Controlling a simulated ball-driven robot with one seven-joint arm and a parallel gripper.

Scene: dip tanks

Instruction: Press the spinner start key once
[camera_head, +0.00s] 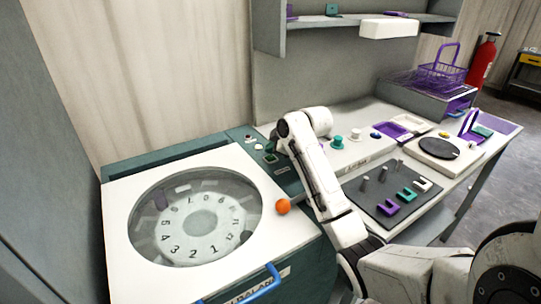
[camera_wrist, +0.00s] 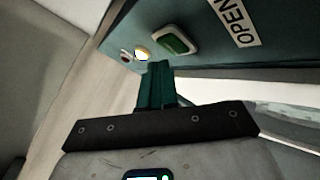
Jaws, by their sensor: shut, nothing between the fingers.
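The spinner (camera_head: 118,216) is a teal cabinet with a white lid and a round window over a numbered dial. Its control strip carries a square green key (camera_head: 270,158), which is large in the wrist view (camera_wrist: 176,42) beside a label reading "OPEN". Farther along are a pale round button with a yellowish edge (camera_wrist: 142,54) and a small dark red one (camera_wrist: 125,56). I see no label marking the start key. My gripper (camera_wrist: 155,68) is shut and empty, its teal fingers pointing at the strip near the pale button. Whether they touch it, I cannot tell.
An orange ball (camera_head: 283,206) sits at the lid's right edge, with a blue handle (camera_head: 262,284) at the front. The bench at right holds knobs, a dark mat (camera_head: 378,213) with coloured clips, and a purple basket (camera_head: 441,72). A shelf (camera_head: 350,22) hangs above.

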